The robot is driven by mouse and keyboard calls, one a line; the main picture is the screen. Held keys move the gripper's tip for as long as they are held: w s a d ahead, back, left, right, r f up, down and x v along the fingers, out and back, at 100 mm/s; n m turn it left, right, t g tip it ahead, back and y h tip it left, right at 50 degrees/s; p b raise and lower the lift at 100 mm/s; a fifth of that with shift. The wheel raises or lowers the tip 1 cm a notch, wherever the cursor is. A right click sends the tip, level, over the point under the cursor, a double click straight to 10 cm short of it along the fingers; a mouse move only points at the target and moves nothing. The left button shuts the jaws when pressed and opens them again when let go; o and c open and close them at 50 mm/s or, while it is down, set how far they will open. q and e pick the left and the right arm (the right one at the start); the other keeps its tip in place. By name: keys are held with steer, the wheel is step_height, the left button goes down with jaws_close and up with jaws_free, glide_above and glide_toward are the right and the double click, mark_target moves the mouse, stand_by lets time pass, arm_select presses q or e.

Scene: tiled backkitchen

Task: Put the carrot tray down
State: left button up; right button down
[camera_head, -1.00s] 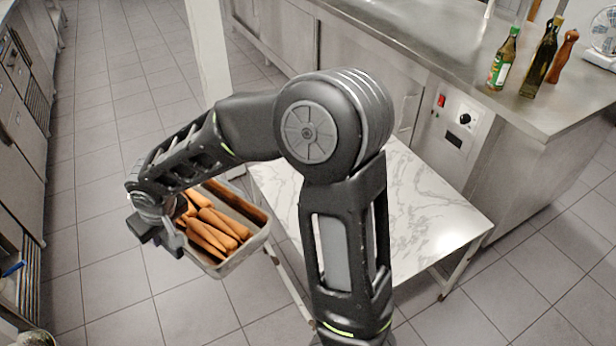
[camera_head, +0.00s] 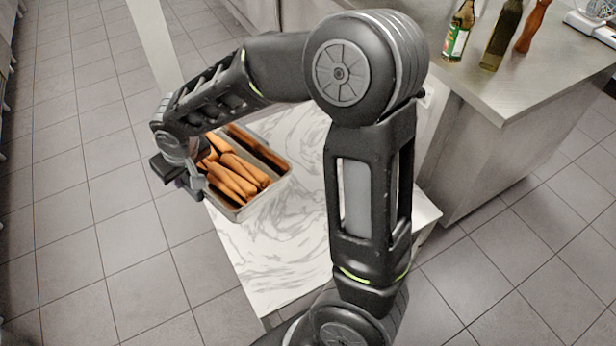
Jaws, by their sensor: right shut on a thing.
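The carrot tray (camera_head: 284,182) is a shallow metal tray with several orange carrots (camera_head: 232,177) in it. It shows left of the middle in the head view, over the left part of a white marble-topped table (camera_head: 270,262). I cannot tell whether its underside touches the table. My right gripper (camera_head: 192,180) is shut on the tray's left edge. My right arm bends across the middle of the view and hides part of the tray and the table. My left gripper is not in view.
A steel counter (camera_head: 545,85) stands at the upper right. On it are a green-labelled bottle (camera_head: 458,32), a dark oil bottle (camera_head: 501,38), a brown pepper mill (camera_head: 532,27) and a white scale (camera_head: 592,22). A pale post (camera_head: 155,45) rises behind the tray. The table's front part is bare.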

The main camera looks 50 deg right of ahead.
steer(key=shift+w+r, duration=0.1)
steer(key=d+f+m+h+b, duration=0.1)
steer(key=d+f+b, duration=0.6)
steer(key=d, duration=0.4)
steer(key=w+d+f+m+h+b, duration=0.1)
steer(key=d+f+m+b, duration=0.1)
steer(key=d+f+b, duration=0.5)
steer(key=d+f, duration=0.3)
steer(key=d, duration=0.1)
steer(key=shift+w+d+b, duration=0.15)
steer(key=shift+d+b, duration=0.15)
steer(key=shift+d, duration=0.05)
steer(key=shift+f, duration=0.1)
steer(key=shift+f+b, duration=0.35)
steer(key=shift+f, duration=2.7)
steer(key=shift+f, duration=1.9)
